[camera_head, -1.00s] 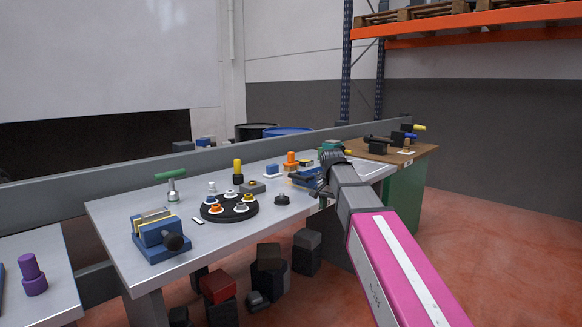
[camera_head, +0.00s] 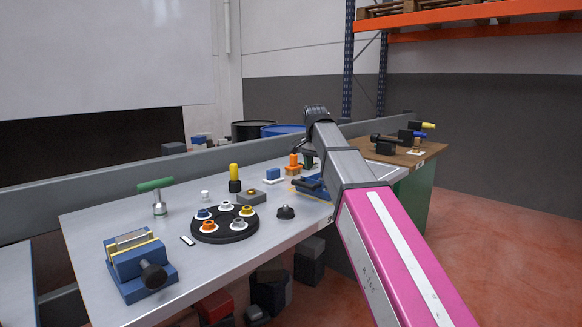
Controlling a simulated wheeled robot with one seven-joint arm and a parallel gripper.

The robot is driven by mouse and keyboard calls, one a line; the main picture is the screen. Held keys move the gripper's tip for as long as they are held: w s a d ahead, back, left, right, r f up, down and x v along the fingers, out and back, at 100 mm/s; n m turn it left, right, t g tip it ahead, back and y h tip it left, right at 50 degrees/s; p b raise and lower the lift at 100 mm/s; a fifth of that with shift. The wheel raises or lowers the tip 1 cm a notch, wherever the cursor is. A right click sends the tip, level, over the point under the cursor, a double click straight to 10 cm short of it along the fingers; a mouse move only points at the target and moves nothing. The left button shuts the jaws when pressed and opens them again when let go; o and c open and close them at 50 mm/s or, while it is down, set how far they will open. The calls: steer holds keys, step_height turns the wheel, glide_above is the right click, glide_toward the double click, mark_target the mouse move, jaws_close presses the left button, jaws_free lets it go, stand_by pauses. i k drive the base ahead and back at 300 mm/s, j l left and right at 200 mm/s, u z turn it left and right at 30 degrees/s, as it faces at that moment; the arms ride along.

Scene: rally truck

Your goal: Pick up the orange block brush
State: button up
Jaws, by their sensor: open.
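The orange block brush (camera_head: 293,168) stands near the back edge of the grey worktable, left of my arm. Its upright orange handle is visible; its lower end is small and hard to make out. My arm reaches over the table from the lower right, with its dark wrist just right of and above the brush. My gripper (camera_head: 308,159) hangs below the wrist, close to the brush's right side, open and partly hidden by the arm. I cannot tell whether it touches the brush.
A blue vise (camera_head: 141,266) stands front left on the worktable (camera_head: 95,225). A round black tray (camera_head: 224,230) with several coloured fittings sits mid-table. Another blue fixture (camera_head: 310,188) lies below my wrist.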

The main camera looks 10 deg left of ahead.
mark_target(293, 169)
steer(key=i+j, duration=0.2)
steer(key=i, duration=0.25)
steer(key=i+j, duration=0.2)
steer(key=i, duration=0.3)
steer(key=i+j, duration=0.25)
steer(key=i, duration=0.2)
